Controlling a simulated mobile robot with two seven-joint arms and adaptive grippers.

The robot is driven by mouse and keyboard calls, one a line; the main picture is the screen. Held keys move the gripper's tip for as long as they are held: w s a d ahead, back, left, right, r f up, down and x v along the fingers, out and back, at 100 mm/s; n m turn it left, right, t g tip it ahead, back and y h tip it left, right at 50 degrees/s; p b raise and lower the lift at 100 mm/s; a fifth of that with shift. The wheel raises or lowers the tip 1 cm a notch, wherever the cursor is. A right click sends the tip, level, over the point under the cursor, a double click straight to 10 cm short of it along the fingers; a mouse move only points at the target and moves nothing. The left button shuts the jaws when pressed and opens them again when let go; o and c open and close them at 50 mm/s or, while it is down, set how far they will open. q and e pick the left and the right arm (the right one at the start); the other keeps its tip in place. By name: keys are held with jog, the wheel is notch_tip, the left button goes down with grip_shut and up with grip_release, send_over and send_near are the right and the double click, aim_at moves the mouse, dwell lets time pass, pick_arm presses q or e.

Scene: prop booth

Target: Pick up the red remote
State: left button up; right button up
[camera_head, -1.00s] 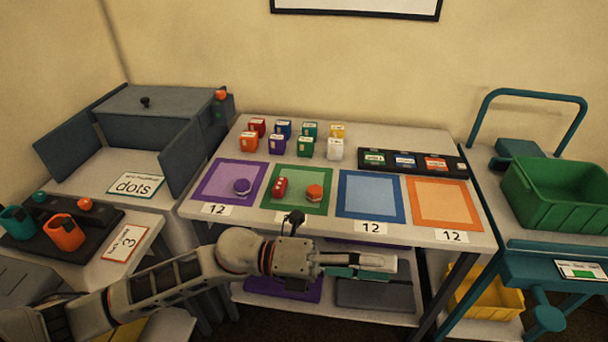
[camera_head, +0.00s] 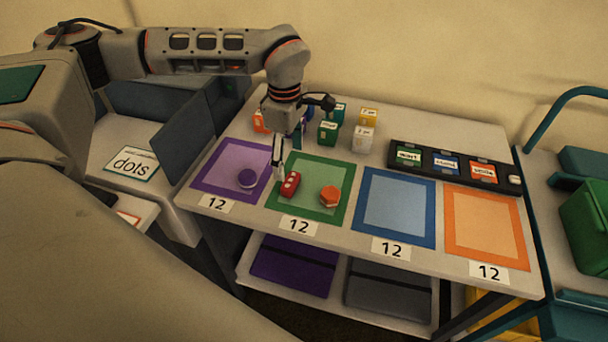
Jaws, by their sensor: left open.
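The red remote (camera_head: 290,184) is a small red block with pale marks on top. It lies on the left part of the green-bordered mat (camera_head: 317,217) on the table. An orange-red piece (camera_head: 330,196) lies to its right on the same mat. My left gripper (camera_head: 285,165) points down just above and behind the remote, open and with nothing between its fingers. Its pale finger ends close to the remote's upper left; I cannot tell whether they touch. My right gripper is out of view.
A black tray (camera_head: 455,164) lies behind the bare blue and orange mats.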

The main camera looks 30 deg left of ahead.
aim_at(290, 180)
pick_arm(q)
jog(key=shift+a+f, duration=0.15)
jog(key=shift+f, duration=0.1)
jog(key=shift+s+f, duration=0.15)
jog(key=shift+f, duration=0.7)
jog(key=shift+d+f, duration=0.15)
jog(key=shift+f, duration=1.2)
jog(key=shift+d+f, duration=0.15)
jog(key=shift+f, duration=1.2)
jog(key=c, duration=1.2)
